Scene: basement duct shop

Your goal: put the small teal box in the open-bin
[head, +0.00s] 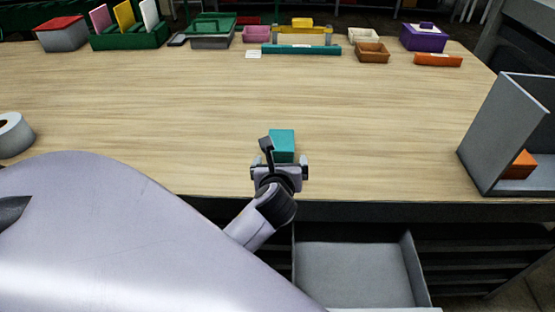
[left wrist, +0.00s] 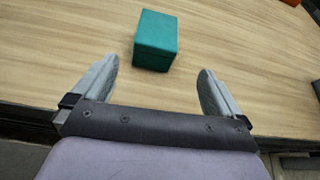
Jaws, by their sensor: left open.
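The small teal box (head: 282,143) sits on the wooden table near its front edge, in the middle of the head view. It also shows in the left wrist view (left wrist: 155,48), just beyond the fingertips and between their lines. My left gripper (head: 281,163) is open and empty, low at the table's near edge, with the box just ahead of it. A grey open-sided bin (head: 488,150) stands at the table's right edge with an orange block (head: 519,164) inside. My right gripper is not in view.
A grey open drawer or tray (head: 355,275) lies below the table's front edge. A white roll (head: 12,133) is at the left edge. Several coloured boxes and trays, including a purple box (head: 424,38), line the back. The wooden table top (head: 200,110) is clear in the middle.

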